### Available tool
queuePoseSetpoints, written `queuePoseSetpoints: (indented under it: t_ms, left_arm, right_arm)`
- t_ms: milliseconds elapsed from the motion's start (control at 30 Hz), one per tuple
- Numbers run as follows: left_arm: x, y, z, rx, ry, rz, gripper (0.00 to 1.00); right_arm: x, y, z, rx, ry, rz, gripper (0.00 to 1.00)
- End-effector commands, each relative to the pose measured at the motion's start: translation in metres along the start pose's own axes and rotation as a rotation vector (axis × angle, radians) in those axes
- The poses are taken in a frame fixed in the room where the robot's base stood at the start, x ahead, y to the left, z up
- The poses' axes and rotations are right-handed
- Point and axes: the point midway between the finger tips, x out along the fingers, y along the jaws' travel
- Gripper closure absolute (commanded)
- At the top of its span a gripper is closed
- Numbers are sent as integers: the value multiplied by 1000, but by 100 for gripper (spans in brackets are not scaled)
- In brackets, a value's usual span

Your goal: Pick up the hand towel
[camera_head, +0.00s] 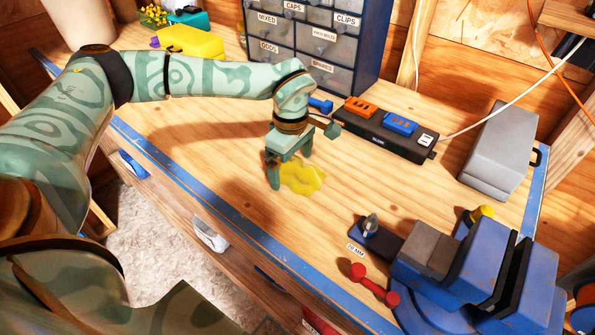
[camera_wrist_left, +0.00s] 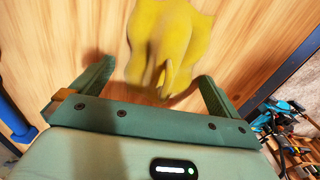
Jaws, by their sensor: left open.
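The hand towel (camera_head: 303,178) is a crumpled yellow cloth lying on the wooden bench top. It also shows in the left wrist view (camera_wrist_left: 170,40), with a raised fold near the gap between the fingers. My left gripper (camera_head: 291,174) is at the towel, pointing down, and partly covers its left side in the head view. Its two fingers are apart in the left wrist view (camera_wrist_left: 153,82), with the towel's near edge between and beyond them. I cannot tell whether the fingers touch the cloth. My right gripper is not in view.
A black power strip (camera_head: 385,132) with orange and blue plugs lies behind the towel. A blue vise (camera_head: 470,265) stands at the front right, with a red-handled bar (camera_head: 374,285) beside it. A drawer cabinet (camera_head: 318,45) and grey case (camera_head: 500,150) stand farther back. Bare bench surrounds the towel.

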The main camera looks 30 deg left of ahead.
Motion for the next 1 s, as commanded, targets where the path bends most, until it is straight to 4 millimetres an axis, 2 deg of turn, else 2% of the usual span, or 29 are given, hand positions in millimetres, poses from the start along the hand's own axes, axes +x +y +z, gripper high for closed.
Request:
queuePoseSetpoints:
  t_ms: [100,133,200,300,667,867,1000]
  left_arm:
    - [-2,0,0,0,0,1,0]
    - [-2,0,0,0,0,1,3]
    - [-2,0,0,0,0,1,22]
    - [-2,0,0,0,0,1,45]
    - [-6,0,0,0,0,2,45]
    - [-33,0,0,1,0,5,45]
    - [-64,-18,12,5,-1,6,45]
  right_arm:
    - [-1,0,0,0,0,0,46]
    - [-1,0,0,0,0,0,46]
    - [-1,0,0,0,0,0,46]
    - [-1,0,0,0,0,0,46]
    - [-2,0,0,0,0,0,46]
    - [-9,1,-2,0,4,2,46]
    - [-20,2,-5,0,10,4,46]
